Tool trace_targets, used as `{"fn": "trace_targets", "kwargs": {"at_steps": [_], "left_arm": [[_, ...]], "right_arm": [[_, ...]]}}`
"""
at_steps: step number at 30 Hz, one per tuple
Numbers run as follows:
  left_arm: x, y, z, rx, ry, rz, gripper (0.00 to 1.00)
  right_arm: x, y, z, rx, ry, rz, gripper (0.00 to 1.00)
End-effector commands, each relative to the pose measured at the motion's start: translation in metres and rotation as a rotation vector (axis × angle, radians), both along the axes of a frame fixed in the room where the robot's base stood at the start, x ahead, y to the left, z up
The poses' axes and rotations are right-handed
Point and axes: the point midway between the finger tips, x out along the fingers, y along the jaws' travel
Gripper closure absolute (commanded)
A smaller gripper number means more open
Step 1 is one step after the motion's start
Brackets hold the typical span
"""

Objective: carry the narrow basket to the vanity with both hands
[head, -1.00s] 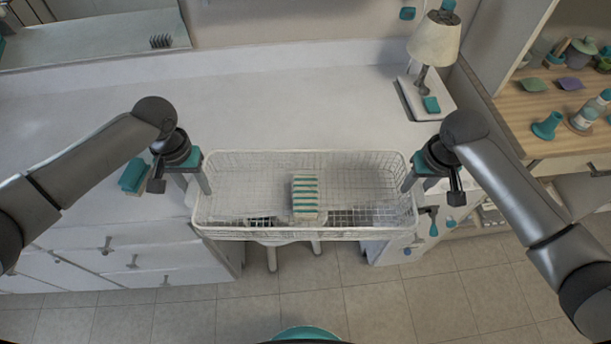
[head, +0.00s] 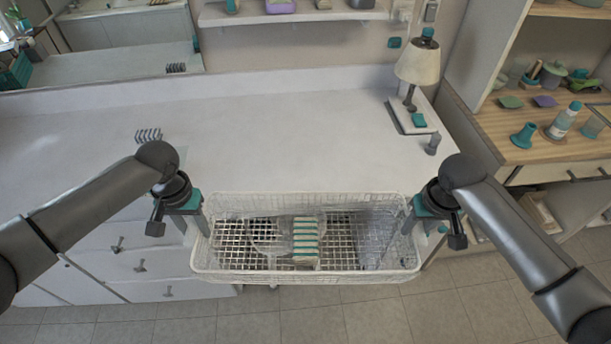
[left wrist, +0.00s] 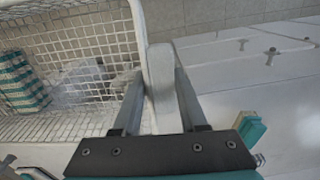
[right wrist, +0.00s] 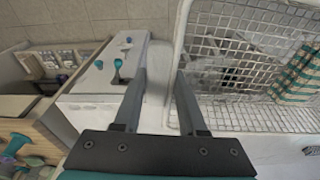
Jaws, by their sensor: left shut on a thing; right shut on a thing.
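The narrow basket (head: 300,277) is a white wire basket held level at the front of the vanity (head: 270,130), a long white counter. A teal-and-white striped item (head: 305,238) stands inside it. My left gripper (head: 205,225) is shut on the basket's left end; its fingers (left wrist: 160,105) clasp the rim in the left wrist view. My right gripper (head: 411,222) is shut on the right end; its fingers (right wrist: 158,100) clasp the rim in the right wrist view. Most of the basket appears in front of the counter edge, over the floor.
A lamp (head: 417,65) on a small base and a grey cylinder (head: 433,144) stand at the counter's right. A dark rack-like item (head: 148,135) lies at the left. The counter's middle is clear. Wooden shelves (head: 500,125) with bottles stand at the right.

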Motion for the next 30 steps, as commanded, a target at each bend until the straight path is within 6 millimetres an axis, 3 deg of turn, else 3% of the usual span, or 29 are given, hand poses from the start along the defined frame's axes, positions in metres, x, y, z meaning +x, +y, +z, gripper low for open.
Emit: {"fn": "trace_targets", "kwargs": {"at_steps": [11,30], "left_arm": [[0.002,-0.002,0.001,-0.003,-0.002,-0.002,1.0],[0.048,-0.003,0.001,-0.004,-0.003,-0.002,1.0]], "right_arm": [[0.003,0.002,0.001,0.004,-0.003,0.003,1.0],[0.048,0.002,0.001,0.005,-0.003,0.003,1.0]]}}
